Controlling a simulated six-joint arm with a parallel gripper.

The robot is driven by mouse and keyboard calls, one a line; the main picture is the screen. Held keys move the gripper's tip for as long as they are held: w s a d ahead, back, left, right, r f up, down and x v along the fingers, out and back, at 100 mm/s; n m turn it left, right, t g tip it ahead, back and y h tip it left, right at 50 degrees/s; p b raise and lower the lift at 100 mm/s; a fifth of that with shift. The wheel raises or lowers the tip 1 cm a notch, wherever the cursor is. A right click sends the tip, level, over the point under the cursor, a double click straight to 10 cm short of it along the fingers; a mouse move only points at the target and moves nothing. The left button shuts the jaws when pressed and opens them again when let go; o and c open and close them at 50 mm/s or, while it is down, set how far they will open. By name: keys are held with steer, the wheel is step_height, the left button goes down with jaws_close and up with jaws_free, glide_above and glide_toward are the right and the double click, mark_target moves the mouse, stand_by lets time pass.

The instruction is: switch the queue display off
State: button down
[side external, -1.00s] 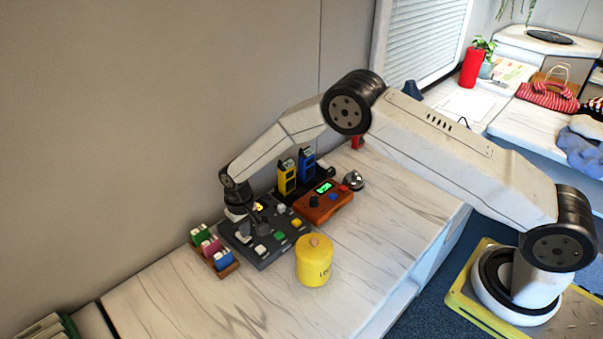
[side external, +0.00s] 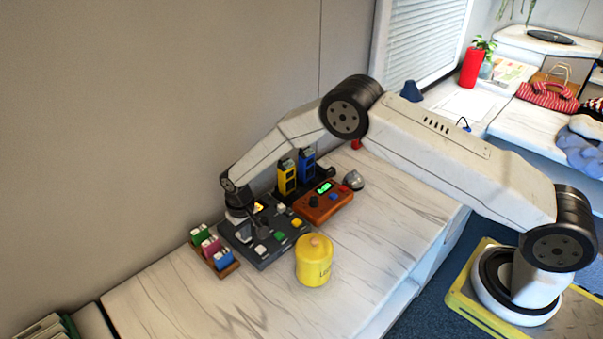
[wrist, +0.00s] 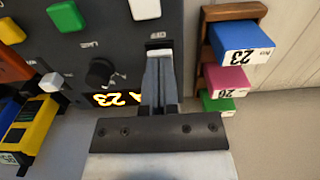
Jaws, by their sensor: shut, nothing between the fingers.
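The queue display (wrist: 116,99) is a small lit window with orange digits on a dark grey panel (wrist: 115,38). Its glow shows in the side external view (side external: 259,207). A black knob (wrist: 100,73) sits beside it. White and green buttons (wrist: 66,17) lie farther along the panel.
A wooden rack (wrist: 232,12) of blue, pink and green tags stands close beside the panel. A yellow jar (side external: 314,262) stands in front. An orange box (side external: 325,205) and yellow and blue ticket holders (side external: 287,178) are behind. The counter's near left is clear.

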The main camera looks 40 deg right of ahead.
steer(key=shift+f, duration=0.25)
steer(key=shift+r, duration=0.1)
stand_by(0.3)
steer(key=shift+r, duration=3.4)
steer(key=shift+d+r, duration=0.1)
steer(key=shift+s+d+r, duration=0.15)
steer(key=shift+r, duration=0.1)
steer(key=s+d+r+t, duration=0.1)
steer(key=s+d+r, duration=0.3)
steer(key=s, duration=0.4)
steer(key=s+d+r, duration=0.4)
steer(key=s, duration=0.5)
steer(key=s+d+r+t, duration=0.1)
steer(key=s+d+r, duration=0.3)
steer(key=s, duration=0.4)
steer(key=shift+s+d+r+t, duration=0.2)
steer(key=shift+s+d+t, duration=0.1)
steer(key=shift+d, duration=0.2)
